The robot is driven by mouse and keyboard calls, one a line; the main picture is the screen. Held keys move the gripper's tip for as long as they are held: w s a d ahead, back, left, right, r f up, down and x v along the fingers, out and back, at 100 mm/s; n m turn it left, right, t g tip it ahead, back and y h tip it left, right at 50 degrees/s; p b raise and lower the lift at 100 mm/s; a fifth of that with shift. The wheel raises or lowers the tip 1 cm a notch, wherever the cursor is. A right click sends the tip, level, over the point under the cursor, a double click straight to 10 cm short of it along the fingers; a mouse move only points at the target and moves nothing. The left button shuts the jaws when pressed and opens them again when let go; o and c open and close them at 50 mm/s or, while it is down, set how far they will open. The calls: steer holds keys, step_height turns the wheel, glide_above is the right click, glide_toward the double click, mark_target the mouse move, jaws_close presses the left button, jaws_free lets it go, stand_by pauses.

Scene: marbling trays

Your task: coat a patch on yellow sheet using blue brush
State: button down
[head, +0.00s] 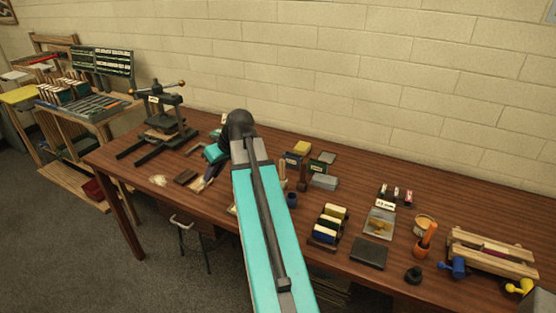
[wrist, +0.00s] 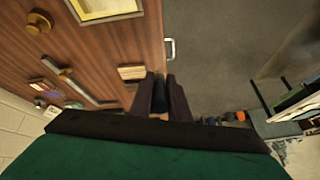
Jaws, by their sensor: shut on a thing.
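My gripper (wrist: 160,82) is shut in the wrist view, its two dark fingers close together with a dark thing (wrist: 160,101) between them. I take this for the blue brush, but its colour and bristles are not clear. In the head view my gripper (head: 204,184) is low over the table's front left part, partly behind my arm. In the head view my arm hides most of that area.
A small light block (wrist: 131,72) lies close to my fingers, near the table's edge.

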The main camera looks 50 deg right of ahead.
steer(key=s+d+r+p, duration=0.1)
steer(key=s+d+p, duration=0.1)
steer(key=s+d, duration=1.1)
steer(key=d, duration=0.4)
steer(key=shift+s+d+g, duration=0.15)
steer(key=shift+d+g, duration=0.1)
steer(key=shift+g, duration=0.05)
steer(key=shift+f, duration=0.15)
steer(key=shift+f+b, duration=1.25)
steer(key=shift+f, duration=1.1)
steer(key=w+a+b, duration=0.1)
steer(key=w+a, duration=0.8)
steer(key=a, duration=0.1)
steer(key=w+a+r+b, duration=0.1)
steer(key=w+a, duration=0.2)
steer(key=a, duration=0.9)
steer(key=w+a+r, duration=0.1)
steer(key=w+a, duration=0.3)
steer(key=a, duration=0.9)
steer(key=w+a+r+b, duration=0.1)
steer(key=w+a, duration=0.3)
steer(key=a, duration=0.8)
steer(key=shift+w+a+r+n+y+b, duration=0.2)
steer(key=shift+r+n+y+b, duration=0.15)
steer(key=shift+r, duration=0.2)
